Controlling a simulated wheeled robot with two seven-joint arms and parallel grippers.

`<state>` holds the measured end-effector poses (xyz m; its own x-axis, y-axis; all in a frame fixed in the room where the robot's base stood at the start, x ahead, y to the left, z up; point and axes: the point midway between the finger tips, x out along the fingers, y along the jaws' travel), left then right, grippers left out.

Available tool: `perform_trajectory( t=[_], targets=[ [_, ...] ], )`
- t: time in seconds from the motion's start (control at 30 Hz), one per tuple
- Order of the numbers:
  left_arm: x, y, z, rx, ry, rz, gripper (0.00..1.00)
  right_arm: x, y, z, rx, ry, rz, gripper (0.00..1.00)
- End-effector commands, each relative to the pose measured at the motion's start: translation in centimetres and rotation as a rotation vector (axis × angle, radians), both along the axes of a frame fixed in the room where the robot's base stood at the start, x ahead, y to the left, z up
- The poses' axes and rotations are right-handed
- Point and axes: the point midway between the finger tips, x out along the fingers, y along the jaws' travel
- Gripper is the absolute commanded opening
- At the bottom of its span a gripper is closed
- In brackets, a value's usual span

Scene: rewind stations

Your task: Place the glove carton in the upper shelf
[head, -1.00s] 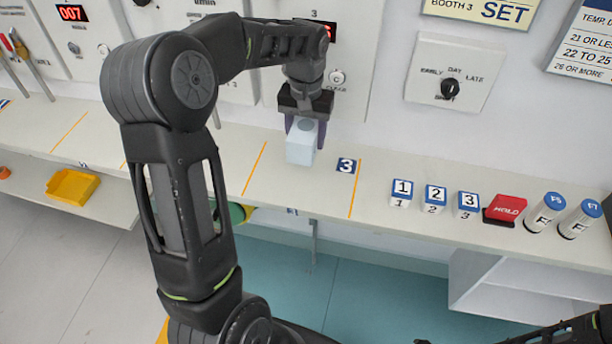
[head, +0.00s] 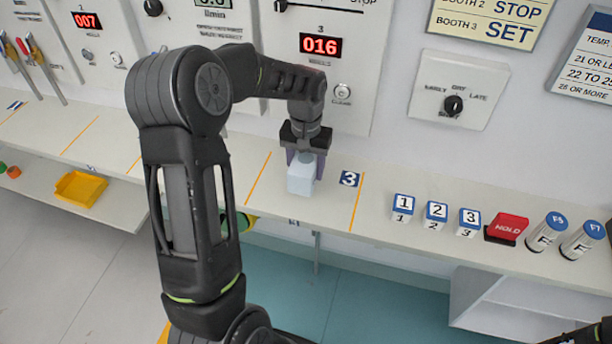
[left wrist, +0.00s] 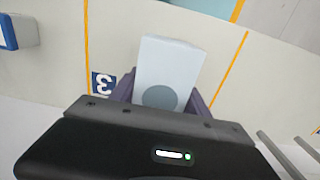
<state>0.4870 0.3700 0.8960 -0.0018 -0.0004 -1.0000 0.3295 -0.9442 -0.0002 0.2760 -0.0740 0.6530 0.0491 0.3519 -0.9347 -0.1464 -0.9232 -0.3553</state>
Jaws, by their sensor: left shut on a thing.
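The glove carton appears to be the small pale blue-white box (head: 300,180) with a grey oval on its top. My left gripper (head: 306,160) is shut on it from above, one finger on each side. The carton is upright at the white counter shelf (head: 330,202), between two orange lines and left of the blue 3 marker (head: 350,179). I cannot tell whether its base touches the surface. In the left wrist view the carton (left wrist: 168,65) sits between the purple fingers (left wrist: 160,98). My right gripper is out of view.
Number blocks (head: 436,213), a red HOLD block (head: 506,227) and two blue-capped tubes (head: 545,235) stand on the counter to the right. A yellow bin (head: 78,189) is on a lower shelf at the left. A control panel with a 016 display (head: 320,45) rises behind.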

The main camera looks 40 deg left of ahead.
Motion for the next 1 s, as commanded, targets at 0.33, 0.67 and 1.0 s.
perform_trajectory(
  t=[0.33, 0.67, 1.0],
  targets=[
    [0.0, 0.0, -0.5, 0.0, -0.001, 0.0, 0.0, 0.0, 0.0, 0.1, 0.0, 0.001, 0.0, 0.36],
    [0.0, 0.0, -3.8, 0.001, -0.002, 0.001, 0.0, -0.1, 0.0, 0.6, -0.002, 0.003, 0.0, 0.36],
    [0.0, 0.0, -4.2, 0.001, -0.002, 0.0, 0.55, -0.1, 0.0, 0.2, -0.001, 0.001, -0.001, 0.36]
  ],
)
